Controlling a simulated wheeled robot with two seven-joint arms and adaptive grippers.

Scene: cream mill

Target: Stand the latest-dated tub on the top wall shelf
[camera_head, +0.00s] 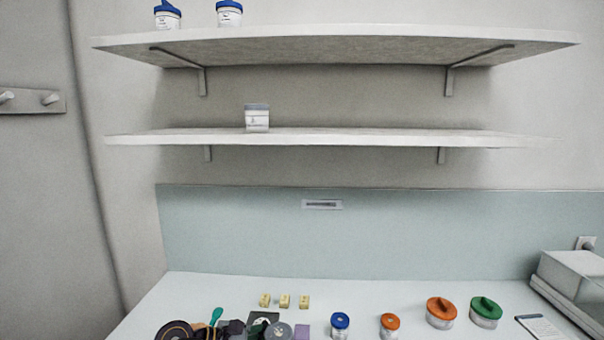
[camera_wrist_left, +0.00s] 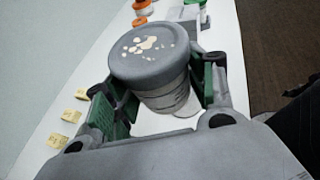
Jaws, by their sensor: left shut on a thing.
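My left gripper (camera_head: 258,327) is low in the head view, over the counter. In the left wrist view the left gripper (camera_wrist_left: 160,98) is shut on a grey-lidded tub (camera_wrist_left: 148,50), with cream-coloured splashes on its lid. Its grey lid (camera_head: 279,331) also shows in the head view; its date cannot be read. The top wall shelf (camera_head: 340,48) holds two blue-lidded tubs, one (camera_head: 167,15) at far left and one (camera_head: 229,14) right of it. The lower shelf (camera_head: 350,141) holds a tub with a greyish lid (camera_head: 256,118). My right gripper is not in view.

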